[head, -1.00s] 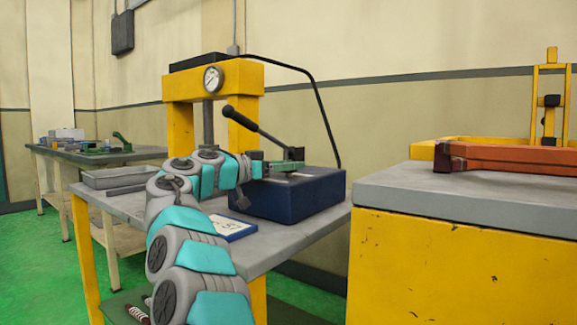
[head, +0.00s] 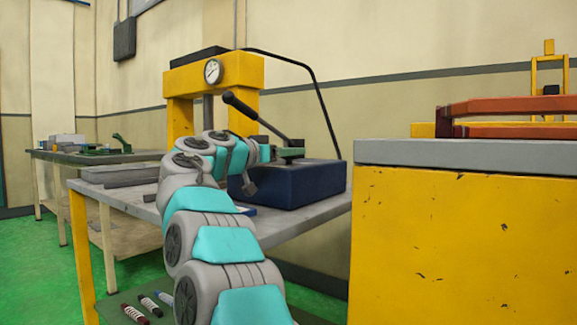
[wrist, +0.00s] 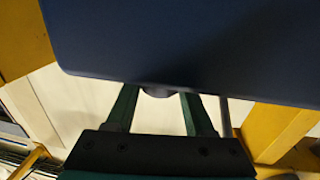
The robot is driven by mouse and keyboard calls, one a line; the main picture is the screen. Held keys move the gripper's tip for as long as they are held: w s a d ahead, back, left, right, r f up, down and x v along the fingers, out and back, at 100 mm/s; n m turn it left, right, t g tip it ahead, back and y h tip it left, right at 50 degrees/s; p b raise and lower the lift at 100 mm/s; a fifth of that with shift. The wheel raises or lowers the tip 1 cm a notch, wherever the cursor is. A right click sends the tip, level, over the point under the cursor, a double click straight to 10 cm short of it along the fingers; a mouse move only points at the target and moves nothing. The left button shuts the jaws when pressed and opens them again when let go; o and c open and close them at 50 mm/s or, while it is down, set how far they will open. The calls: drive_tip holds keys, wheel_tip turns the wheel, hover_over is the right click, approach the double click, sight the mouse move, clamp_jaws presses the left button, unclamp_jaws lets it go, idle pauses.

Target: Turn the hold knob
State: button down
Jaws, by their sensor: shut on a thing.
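In the wrist view, my gripper (wrist: 160,98) has its two dark green fingers on either side of a small dark rounded knob (wrist: 158,92). The knob sits at the lower edge of a navy box face (wrist: 190,45), and most of it is hidden. In the head view, the navy box (head: 300,183) stands on the grey bench, with a green part (head: 291,152) and a black lever (head: 252,115) above it. My arm reaches to the box's left side. My fingertips cannot be told apart there, and the knob cannot be made out.
A yellow press frame with a gauge (head: 213,71) stands behind the box. A grey tray (head: 120,174) lies at the bench's left. A yellow cabinet (head: 460,245) with a grey top and orange bars (head: 510,120) stands close on the right. Several markers (head: 150,305) lie on a low shelf.

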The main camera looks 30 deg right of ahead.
sight(284, 168)
drive_tip(key=shift+s+d+n+t+y, duration=0.15)
drive_tip(key=shift+n+t, duration=0.2)
drive_tip(key=shift+t, duration=0.2)
drive_tip(key=shift+s+n+t+y, duration=0.15)
drive_tip(key=shift+n+t, duration=0.2)
drive_tip(key=shift+t, duration=0.2)
drive_tip(key=n+t+y, duration=0.2)
drive_tip(key=n+t, duration=0.1)
drive_tip(key=t, duration=0.1)
drive_tip(key=shift+w, duration=0.1)
drive_tip(key=shift+w+n+t+y, duration=0.1)
drive_tip(key=shift+n+t+y, duration=1.1)
drive_tip(key=shift+t+y, duration=0.25)
drive_tip(key=shift+r, duration=0.1)
drive_tip(key=shift+c, duration=1.4)
unclamp_jaws()
drive_tip(key=v, duration=0.7)
drive_tip(key=shift+s+a, duration=0.3)
drive_tip(key=shift+a, duration=0.05)
